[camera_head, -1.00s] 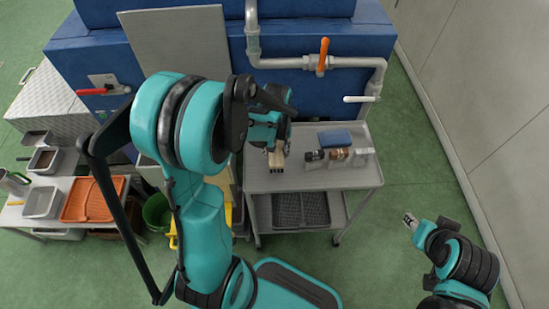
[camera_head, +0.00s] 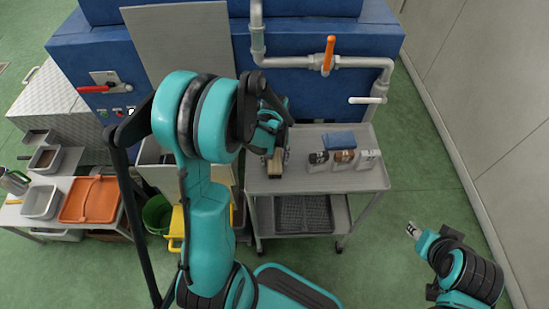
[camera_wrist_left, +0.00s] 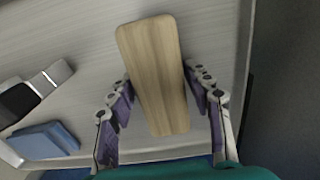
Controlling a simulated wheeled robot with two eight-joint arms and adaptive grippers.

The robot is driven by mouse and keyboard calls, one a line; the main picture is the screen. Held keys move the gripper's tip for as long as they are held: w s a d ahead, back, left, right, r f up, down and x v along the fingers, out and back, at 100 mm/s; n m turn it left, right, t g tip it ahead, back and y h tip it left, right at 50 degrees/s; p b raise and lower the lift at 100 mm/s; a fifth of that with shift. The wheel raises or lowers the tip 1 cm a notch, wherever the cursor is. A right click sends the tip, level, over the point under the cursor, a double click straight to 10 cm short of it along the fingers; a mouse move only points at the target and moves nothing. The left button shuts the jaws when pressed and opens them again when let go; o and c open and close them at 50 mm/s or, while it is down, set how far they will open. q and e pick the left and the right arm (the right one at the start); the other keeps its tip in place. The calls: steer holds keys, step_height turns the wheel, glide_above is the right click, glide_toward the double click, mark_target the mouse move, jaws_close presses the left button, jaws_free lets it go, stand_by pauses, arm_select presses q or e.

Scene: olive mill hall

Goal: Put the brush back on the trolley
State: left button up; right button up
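The brush, a pale wooden block (camera_wrist_left: 158,75), lies between the fingers of my left gripper (camera_wrist_left: 160,82) in the left wrist view. Both fingertips meet its long sides. In the head view the brush (camera_head: 274,168) is at the left part of the trolley top (camera_head: 310,182), below my left gripper (camera_head: 270,145). Its bristles are hard to see, and I cannot tell whether its underside touches the trolley. My right gripper (camera_head: 413,230) is small at the right, over the floor, away from the trolley; its fingers are too small to read.
On the trolley are a blue block (camera_head: 338,140) and several small jars, one of them brown (camera_head: 344,157). A dark crate (camera_head: 303,214) sits on the lower shelf. A blue machine with pipes (camera_head: 345,62) stands behind. A side table holds an orange tray (camera_head: 90,200).

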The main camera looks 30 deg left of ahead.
arm_select(q)
steer(key=shift+r, duration=0.1)
steer(key=shift+r+p, duration=0.25)
steer(key=shift+p, duration=0.05)
step_height(320, 180, up, 11)
steer(key=p, duration=0.4)
steer(key=s+d+r+m+t, duration=0.6)
steer(key=s+d+r+t, duration=0.1)
steer(key=s+d+r, duration=0.2)
steer(key=shift+s+d+r, duration=0.4)
steer(key=shift+s+d, duration=0.3)
steer(key=shift+s, duration=0.05)
